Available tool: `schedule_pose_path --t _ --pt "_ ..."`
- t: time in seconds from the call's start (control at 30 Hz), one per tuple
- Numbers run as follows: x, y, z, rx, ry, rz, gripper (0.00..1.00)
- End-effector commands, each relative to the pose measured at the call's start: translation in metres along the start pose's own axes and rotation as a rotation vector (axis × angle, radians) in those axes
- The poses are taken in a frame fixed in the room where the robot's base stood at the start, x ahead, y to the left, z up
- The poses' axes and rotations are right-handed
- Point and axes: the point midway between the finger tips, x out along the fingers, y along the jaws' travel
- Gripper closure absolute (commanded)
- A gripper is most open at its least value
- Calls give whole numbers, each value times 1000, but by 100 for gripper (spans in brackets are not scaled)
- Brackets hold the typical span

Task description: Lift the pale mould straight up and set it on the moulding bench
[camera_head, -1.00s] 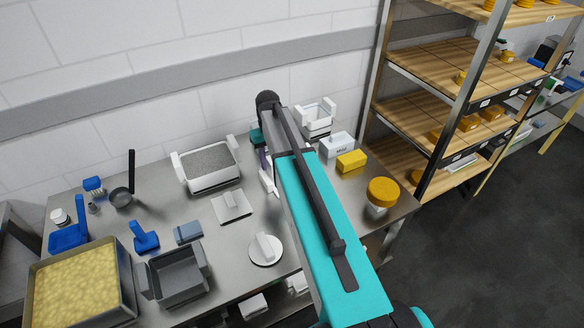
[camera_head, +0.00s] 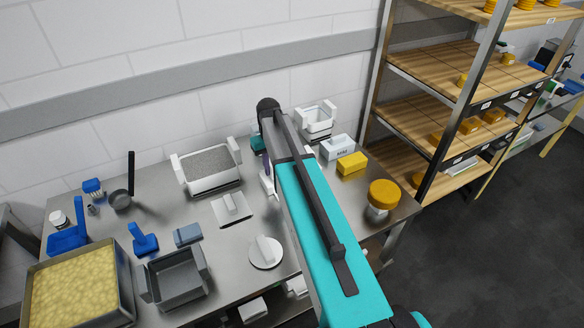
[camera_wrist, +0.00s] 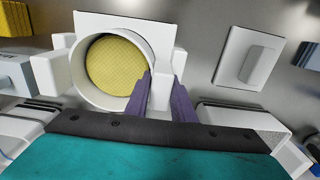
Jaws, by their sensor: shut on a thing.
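The pale mould (camera_wrist: 138,38) is a round white ring with a block-like lug on each side, seen from above in the wrist view. Yellow cheese (camera_wrist: 112,65) with a fine grid texture fills it. My gripper (camera_wrist: 163,82) has two purple fingers, shut on the lug at the mould's right side. A flat white plate (camera_wrist: 95,20) shows behind the ring; I cannot tell whether the mould touches it. In the head view my arm hides most of the mould and the gripper.
A steel bench (camera_head: 140,210) holds a white grainy-filled tray (camera_head: 212,179), white lids (camera_head: 265,253), a grey bin (camera_head: 181,280) and a curd tub (camera_head: 75,293). A white box (camera_head: 338,147) and yellow block (camera_head: 352,163) are right of my arm. Shelving (camera_head: 385,100) stands beyond.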

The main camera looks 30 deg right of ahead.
Motion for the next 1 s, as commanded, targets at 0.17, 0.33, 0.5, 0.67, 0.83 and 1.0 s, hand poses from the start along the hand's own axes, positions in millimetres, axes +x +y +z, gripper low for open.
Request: schedule_pose_path --t 0.17,0.33,0.5,0.67,0.83,1.0 --pt "-2 0 0 0 0 0 100" --pt "-10 0 0 1 1 0 100" --pt "-18 1 0 1 1 0 100" --pt "-25 1 0 1 1 0 100" --pt "-30 1 0 1 1 0 100" --pt "-31 1 0 2 0 0 100"
